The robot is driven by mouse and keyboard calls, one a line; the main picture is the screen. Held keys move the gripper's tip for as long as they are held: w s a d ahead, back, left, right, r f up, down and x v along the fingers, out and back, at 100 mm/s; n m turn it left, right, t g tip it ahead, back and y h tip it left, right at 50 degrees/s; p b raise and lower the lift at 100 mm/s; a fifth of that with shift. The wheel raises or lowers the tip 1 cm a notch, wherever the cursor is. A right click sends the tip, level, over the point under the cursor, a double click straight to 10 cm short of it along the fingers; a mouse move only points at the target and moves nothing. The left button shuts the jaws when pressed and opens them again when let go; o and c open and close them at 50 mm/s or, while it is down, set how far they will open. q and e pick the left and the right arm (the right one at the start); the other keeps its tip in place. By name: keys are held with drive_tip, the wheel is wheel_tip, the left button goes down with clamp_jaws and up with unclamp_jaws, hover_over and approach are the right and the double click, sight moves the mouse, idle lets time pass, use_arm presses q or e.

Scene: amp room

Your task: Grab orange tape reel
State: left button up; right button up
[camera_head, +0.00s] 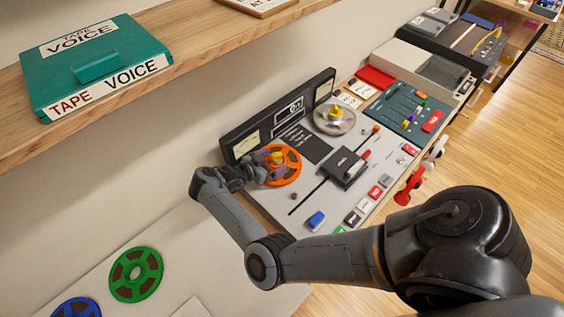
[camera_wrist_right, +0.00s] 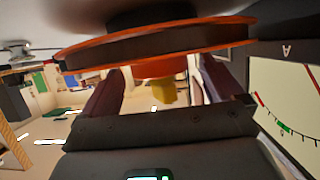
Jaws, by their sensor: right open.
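The orange tape reel (camera_head: 291,165) sits on the left spindle of the grey tape machine, around a yellow hub knob (camera_head: 277,157). My right gripper (camera_head: 263,171) is at the reel's left side, reaching over it near the knob. In the right wrist view the orange reel (camera_wrist_right: 160,43) spans the top, close to the fingers. The yellow knob (camera_wrist_right: 162,92) shows between the two dark fingers, with space on both sides. The right gripper is open and holds nothing. Its arm hides part of the machine's lower left edge. My left gripper is out of view.
The tape machine (camera_head: 326,181) has a raised meter panel (camera_head: 286,115) behind the reel and a silver reel (camera_head: 334,117) farther right. A green reel (camera_head: 136,274) and a blue reel (camera_head: 76,308) lie at lower left. A shelf with a teal box (camera_head: 92,63) hangs above left.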

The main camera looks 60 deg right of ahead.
drive_tip(key=shift+w+a, duration=0.1)
drive_tip(key=shift+a, duration=0.15)
drive_tip(key=shift+a+f, duration=0.1)
drive_tip(key=shift+c, duration=1.1)
drive_tip(key=c, duration=1.2)
drive_tip(key=shift+o, duration=0.2)
drive_tip(key=shift+r, duration=0.2)
